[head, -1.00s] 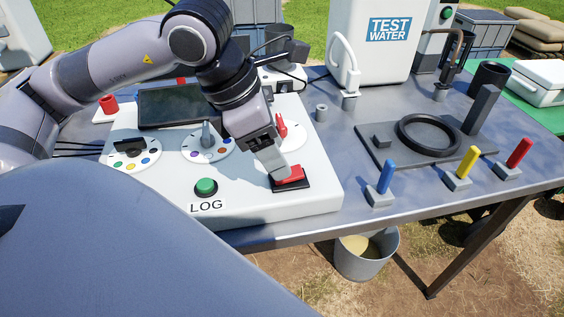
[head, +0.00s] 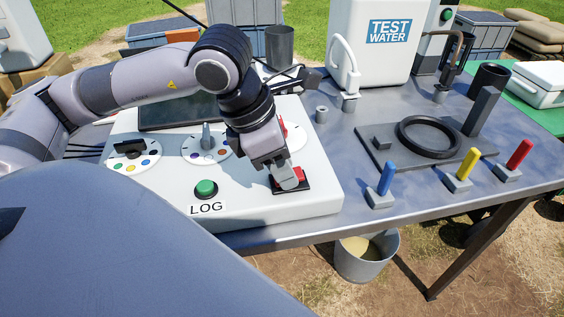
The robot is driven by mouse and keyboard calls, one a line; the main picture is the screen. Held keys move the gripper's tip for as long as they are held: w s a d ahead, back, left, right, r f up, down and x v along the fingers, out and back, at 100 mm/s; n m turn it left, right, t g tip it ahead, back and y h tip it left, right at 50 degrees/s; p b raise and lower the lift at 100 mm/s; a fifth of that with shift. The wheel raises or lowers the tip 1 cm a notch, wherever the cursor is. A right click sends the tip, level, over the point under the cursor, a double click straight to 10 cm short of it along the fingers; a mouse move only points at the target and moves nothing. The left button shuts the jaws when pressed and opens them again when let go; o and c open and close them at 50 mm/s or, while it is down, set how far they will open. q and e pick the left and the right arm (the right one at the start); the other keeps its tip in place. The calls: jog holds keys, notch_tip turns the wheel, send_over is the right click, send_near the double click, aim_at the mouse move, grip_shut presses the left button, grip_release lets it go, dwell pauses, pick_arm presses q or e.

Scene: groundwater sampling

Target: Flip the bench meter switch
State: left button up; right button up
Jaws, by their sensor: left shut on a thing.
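The bench meter (head: 240,209) is a white console on the metal table, with a dark screen, dials and a green button (head: 205,188) above the word LOG. Its red rocker switch (head: 301,174) sits in a black frame (head: 292,188) at the front right of the console. My left gripper (head: 288,182) reaches down from above, with its fingers shut on the red switch and covering its middle. Red shows on both sides of the fingers. Which way the switch is tipped is hard to tell. My right gripper is not in view.
Blue (head: 386,178), yellow (head: 467,164) and red (head: 518,154) levers stand along the table's front right. A dark ring stand (head: 430,158) is behind them. A white TEST WATER container (head: 372,55) stands at the back. A bucket (head: 366,258) is below the table edge.

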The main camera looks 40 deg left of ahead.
pick_arm(q)
jog(key=shift+w+d+r+g+y+p, duration=0.15)
jog(key=shift+d+r+g+y+p, duration=0.1)
jog(key=shift+g+y+p, duration=0.25)
jog(key=shift+w+d+g+y+p, duration=0.1)
jog(key=shift+w+g+y+p, duration=0.15)
jog(key=shift+g+y+p, duration=0.45)
jog(key=shift+g, duration=0.3)
jog(key=shift+f+p, duration=0.15)
jog(key=shift+p, duration=0.15)
jog(key=o, duration=1.1)
jog(key=shift+c, duration=0.2)
jog(key=shift+r, duration=3.55)
